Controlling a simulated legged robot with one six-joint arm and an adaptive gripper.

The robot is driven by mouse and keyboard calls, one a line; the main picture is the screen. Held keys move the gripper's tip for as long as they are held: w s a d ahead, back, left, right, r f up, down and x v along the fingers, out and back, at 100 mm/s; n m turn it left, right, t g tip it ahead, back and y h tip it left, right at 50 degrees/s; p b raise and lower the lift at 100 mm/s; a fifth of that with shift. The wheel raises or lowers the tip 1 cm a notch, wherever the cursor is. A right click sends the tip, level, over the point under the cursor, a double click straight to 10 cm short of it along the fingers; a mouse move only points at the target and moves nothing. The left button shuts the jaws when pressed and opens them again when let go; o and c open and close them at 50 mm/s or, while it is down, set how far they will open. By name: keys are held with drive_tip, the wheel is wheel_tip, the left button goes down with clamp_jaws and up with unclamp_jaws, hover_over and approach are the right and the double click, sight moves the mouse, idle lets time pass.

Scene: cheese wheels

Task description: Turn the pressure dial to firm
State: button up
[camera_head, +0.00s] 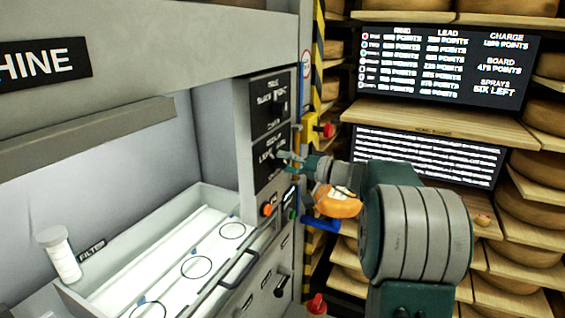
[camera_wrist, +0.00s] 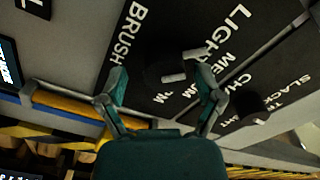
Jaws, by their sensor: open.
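The pressure dial (camera_wrist: 155,73) is a black knob with pale marks on a black panel, lettered LIGHT and MEDIUM, with a third word partly covered that ends in M. Its exact setting is hard to read. In the head view the lower black panel (camera_head: 264,158) carries it, and my gripper covers part of that panel. My gripper (camera_head: 285,160) is at this panel from the right. In the wrist view my gripper (camera_wrist: 162,82) is open, its two fingers on either side of the dial. I cannot tell whether they touch it.
A second dial (camera_wrist: 250,107) sits close beside, on another lettered panel. An orange button (camera_head: 267,209) is below the lower panel, and a red knob (camera_head: 328,130) is to the right. A white tray (camera_head: 150,278) lies left; shelves of cheese wheels (camera_head: 535,205) stand right.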

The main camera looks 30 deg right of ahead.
drive_tip(key=shift+w+a, duration=0.4)
drive_tip(key=c, duration=1.1)
drive_tip(key=shift+c, duration=0.2)
